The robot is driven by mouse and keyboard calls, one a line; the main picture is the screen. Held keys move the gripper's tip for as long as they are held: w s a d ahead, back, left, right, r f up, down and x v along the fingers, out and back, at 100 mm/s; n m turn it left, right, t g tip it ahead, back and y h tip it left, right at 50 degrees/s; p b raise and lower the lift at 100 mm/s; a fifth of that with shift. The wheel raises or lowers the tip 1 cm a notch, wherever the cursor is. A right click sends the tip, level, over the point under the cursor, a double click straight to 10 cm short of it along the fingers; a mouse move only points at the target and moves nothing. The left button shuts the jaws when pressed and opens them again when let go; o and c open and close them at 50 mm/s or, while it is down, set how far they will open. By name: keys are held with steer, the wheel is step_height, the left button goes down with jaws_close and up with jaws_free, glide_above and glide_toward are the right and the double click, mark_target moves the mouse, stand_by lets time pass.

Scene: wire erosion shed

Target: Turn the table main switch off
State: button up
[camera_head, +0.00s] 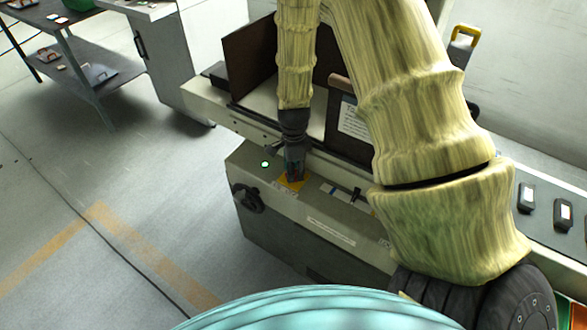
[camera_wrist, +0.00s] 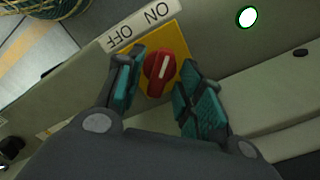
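The table main switch is a red rotary knob (camera_wrist: 158,74) on a yellow plate (camera_wrist: 172,42), seen in the wrist view. A white label (camera_wrist: 135,28) beside the plate reads ON and OFF, upside down in that view. The knob's white mark points up and slightly right, nearer the ON end. My gripper (camera_wrist: 163,66) is open, with one teal-padded finger on each side of the knob; I cannot tell whether either touches it. In the head view my gripper (camera_head: 293,168) is over the yellow plate (camera_head: 291,183), and the knob is mostly hidden.
A green-white lamp (camera_head: 265,164) is lit on the same cabinet top. A black handle (camera_head: 248,198) sits on the cabinet's front left. A brown panel (camera_head: 250,57) stands behind my gripper. The floor to the left is open, with a side table (camera_head: 88,75) farther back.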

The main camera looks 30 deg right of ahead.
jaws_close()
steer(key=n+p, duration=0.1)
steer(key=n, duration=0.3)
steer(key=shift+n, duration=0.4)
steer(key=n+p, duration=0.1)
steer(key=n, duration=0.3)
steer(key=shift+n, duration=0.3)
steer(key=n, duration=0.4)
steer(key=shift+n+p, duration=0.35)
steer(key=shift+n, duration=1.75)
